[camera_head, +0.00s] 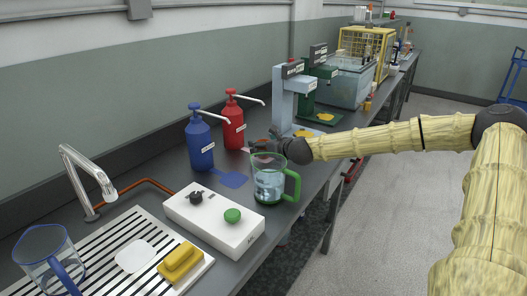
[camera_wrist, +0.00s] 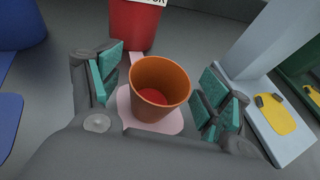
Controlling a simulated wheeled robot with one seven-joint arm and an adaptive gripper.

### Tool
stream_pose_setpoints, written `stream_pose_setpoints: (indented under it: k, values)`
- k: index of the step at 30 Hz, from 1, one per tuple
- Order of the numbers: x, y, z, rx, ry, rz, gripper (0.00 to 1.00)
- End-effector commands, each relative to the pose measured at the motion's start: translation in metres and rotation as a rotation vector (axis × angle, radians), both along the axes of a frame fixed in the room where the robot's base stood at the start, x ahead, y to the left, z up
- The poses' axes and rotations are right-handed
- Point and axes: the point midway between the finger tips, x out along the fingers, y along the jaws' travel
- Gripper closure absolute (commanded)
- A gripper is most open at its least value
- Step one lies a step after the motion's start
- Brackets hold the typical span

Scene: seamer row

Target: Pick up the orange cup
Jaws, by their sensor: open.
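The orange cup (camera_wrist: 161,82) stands upright in the middle of the wrist view, on a pink pad (camera_wrist: 134,121) in front of the red pump bottle. I look down into its open mouth, and its inside bottom looks red. My gripper (camera_wrist: 160,93) is open, with one teal-padded finger to the left of the cup and one to the right. Gaps show between the cup and both fingers. In the head view my gripper (camera_head: 267,149) is over the bench beside the red bottle, and the cup cannot be made out behind it.
The red pump bottle (camera_head: 234,122) and blue pump bottle (camera_head: 199,140) stand close by. A green-handled glass jug (camera_head: 269,182) is in front of my gripper. A grey press-like stand (camera_head: 286,97) is on the right. A white box (camera_head: 203,222) lies nearer.

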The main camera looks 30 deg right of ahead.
Motion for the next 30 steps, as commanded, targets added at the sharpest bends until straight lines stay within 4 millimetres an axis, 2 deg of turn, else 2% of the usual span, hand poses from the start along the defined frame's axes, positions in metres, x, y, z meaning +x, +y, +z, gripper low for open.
stream_pose_setpoints:
  k: [9, 17, 20, 21, 30]
  values:
    - [0.0025, 0.0000, -0.0012, 0.000, 0.000, 0.000, 0.22]
    - [0.0023, 0.0000, -0.0012, 0.000, 0.000, 0.000, 0.69]
    - [0.0024, 0.0000, -0.0011, 0.000, 0.000, 0.000, 0.69]
    - [0.0023, 0.0000, -0.0010, 0.000, 0.000, 0.000, 0.73]
    - [0.0025, -0.0001, 0.0044, 0.001, -0.001, 0.000, 0.73]
